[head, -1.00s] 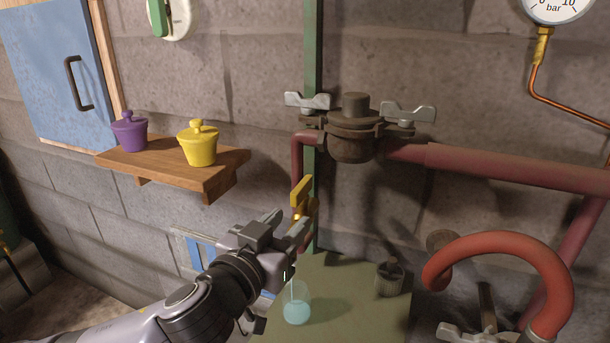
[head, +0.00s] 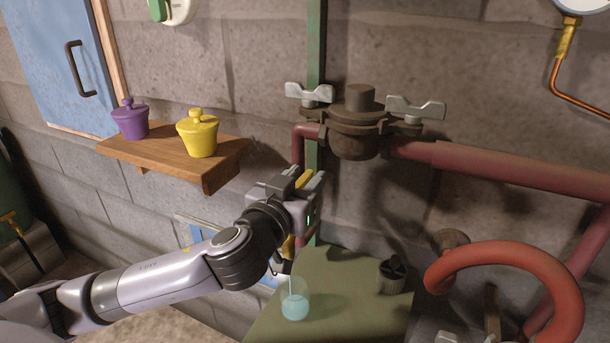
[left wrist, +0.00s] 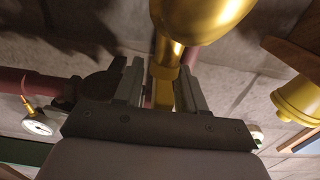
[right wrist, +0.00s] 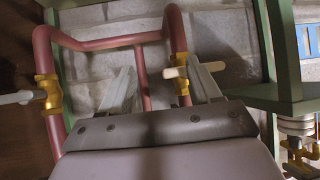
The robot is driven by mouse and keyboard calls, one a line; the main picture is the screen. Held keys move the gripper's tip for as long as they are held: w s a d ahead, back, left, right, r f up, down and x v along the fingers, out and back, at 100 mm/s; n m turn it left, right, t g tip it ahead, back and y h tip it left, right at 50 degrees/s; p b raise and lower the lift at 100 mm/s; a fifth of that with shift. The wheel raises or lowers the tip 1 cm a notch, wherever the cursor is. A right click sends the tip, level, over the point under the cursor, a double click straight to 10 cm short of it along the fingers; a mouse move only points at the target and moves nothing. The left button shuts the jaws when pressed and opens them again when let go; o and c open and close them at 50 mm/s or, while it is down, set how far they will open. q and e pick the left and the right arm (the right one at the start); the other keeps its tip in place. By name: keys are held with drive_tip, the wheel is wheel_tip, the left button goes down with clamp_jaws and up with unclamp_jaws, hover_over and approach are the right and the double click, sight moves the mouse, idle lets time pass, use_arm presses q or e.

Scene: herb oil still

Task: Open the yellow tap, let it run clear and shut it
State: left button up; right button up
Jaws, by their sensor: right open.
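The yellow tap (head: 304,180) is on the red pipe left of the green post, mostly hidden by my left gripper. My left gripper (head: 309,180) is at its handle. In the left wrist view, the brass-yellow tap (left wrist: 163,75) runs between the two fingers; a thin gap shows on one side, and I cannot tell whether they grip it. A glass with pale blue liquid (head: 294,306) stands below on the green table top. My right gripper (right wrist: 162,88) is open, out of the head view; its wrist view shows a pale lever (right wrist: 190,70) near one finger.
A wooden shelf (head: 160,163) holds a purple pot (head: 131,120) and a yellow pot (head: 199,135). A clamped fitting (head: 356,130) with grey wing handles is right of the tap. A red hose (head: 510,255) curves at the lower right. A dark-topped jar (head: 392,275) stands on the table.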

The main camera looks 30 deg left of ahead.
use_arm(q)
drive_tip(key=shift+w, duration=0.25)
clamp_jaws()
